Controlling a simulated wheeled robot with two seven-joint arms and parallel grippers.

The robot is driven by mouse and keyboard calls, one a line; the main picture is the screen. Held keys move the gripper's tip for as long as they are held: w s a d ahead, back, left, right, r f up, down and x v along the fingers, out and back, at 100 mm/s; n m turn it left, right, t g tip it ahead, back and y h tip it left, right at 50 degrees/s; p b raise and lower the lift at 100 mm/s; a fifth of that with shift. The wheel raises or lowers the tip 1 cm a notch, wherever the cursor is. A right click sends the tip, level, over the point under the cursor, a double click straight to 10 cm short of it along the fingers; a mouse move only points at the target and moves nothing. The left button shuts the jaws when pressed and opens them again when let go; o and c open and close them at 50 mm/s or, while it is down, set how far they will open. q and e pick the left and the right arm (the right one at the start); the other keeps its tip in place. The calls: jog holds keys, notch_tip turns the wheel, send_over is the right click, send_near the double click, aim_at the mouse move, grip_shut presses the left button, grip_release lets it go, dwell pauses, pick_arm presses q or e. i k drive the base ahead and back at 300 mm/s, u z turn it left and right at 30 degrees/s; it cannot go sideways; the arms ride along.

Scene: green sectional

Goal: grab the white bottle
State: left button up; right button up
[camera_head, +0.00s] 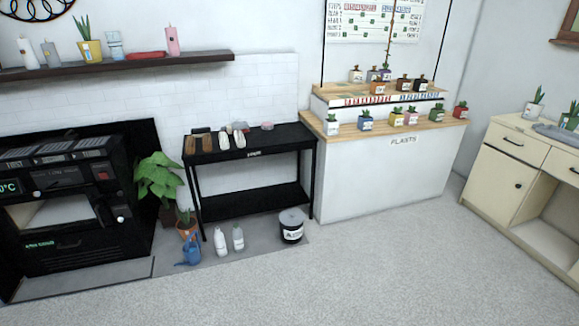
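Two white bottles stand upright side by side on the floor below the front edge of the black table (258,152). The left white bottle (220,242) is close to a blue watering can, and the right white bottle (238,238) is just beside it. Another white bottle-like container (28,55) stands on the wall shelf at upper left. Which one the task means I cannot tell. Neither of my grippers shows in the head view.
A black oven unit (70,240) is left, a plant counter (375,180) right, a cream cabinet (505,175) far right. The grey floor (330,275) in front is clear.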

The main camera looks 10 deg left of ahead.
aim_at(220, 241)
jog(key=z, duration=0.65)
jog(key=i, duration=2.7)
jog(key=u, duration=0.95)
jog(key=i, duration=0.7)
jog(key=u, duration=1.2)
jog(key=i, duration=0.45)
jog(key=u, duration=0.4)
